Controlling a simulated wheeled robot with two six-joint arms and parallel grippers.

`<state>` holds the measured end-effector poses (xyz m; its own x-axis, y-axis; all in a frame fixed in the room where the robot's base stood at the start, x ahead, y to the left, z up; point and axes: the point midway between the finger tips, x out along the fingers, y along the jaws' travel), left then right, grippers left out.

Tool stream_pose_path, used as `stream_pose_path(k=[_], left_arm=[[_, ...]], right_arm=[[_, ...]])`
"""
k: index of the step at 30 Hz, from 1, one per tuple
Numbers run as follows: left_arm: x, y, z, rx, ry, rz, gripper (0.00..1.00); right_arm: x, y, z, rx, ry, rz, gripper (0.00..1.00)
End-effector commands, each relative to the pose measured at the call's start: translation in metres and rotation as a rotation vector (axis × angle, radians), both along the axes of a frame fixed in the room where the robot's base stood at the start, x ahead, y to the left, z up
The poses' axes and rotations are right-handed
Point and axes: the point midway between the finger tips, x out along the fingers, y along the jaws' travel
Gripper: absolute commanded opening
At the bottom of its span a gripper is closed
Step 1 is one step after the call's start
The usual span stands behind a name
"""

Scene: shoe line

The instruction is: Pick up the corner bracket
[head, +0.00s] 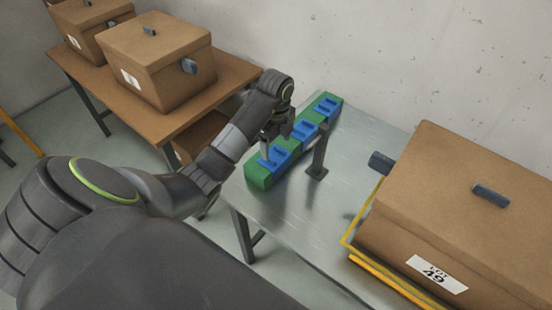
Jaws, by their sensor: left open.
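A long green holder (258,180) lies on the grey metal table, with several blue pieces (303,130) set along its top. These blue pieces may be the corner brackets; they are too small here to tell their exact shape. My left gripper (275,146) is open and points down over the near part of the holder, close to the nearest blue piece (280,158). The fingers partly hide that piece, and I cannot tell whether they touch it. My right gripper is out of view.
A dark upright post (320,150) with a small foot stands on the grey table (290,215) just right of the holder. A large brown box (470,200) in a yellow frame is at the right. Brown boxes (157,62) stand on a brown table at the left.

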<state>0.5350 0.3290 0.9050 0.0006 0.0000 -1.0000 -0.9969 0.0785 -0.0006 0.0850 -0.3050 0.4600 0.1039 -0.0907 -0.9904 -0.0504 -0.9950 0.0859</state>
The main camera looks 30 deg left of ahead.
Motion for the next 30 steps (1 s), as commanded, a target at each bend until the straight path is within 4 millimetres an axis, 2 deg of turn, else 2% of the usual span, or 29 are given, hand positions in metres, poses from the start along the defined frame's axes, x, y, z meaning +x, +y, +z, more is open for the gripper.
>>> stream_pose_path(k=[3, 7, 16, 27, 30], left_arm=[[-0.002, -0.001, -0.018, -0.003, 0.006, 0.001, 0.76], [-0.001, 0.000, -0.034, -0.001, 0.004, 0.000, 0.76], [-0.001, 0.000, -0.040, 0.000, 0.001, 0.000, 0.75], [0.000, 0.000, -0.039, 0.000, 0.000, 0.000, 0.27], [0.000, 0.000, -0.039, 0.000, 0.000, 0.000, 0.27]], right_arm=[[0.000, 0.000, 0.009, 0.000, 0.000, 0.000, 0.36], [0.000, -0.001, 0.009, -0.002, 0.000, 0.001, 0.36], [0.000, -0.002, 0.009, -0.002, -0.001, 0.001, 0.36], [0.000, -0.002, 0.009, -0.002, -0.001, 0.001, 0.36], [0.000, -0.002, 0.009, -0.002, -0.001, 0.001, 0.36]])
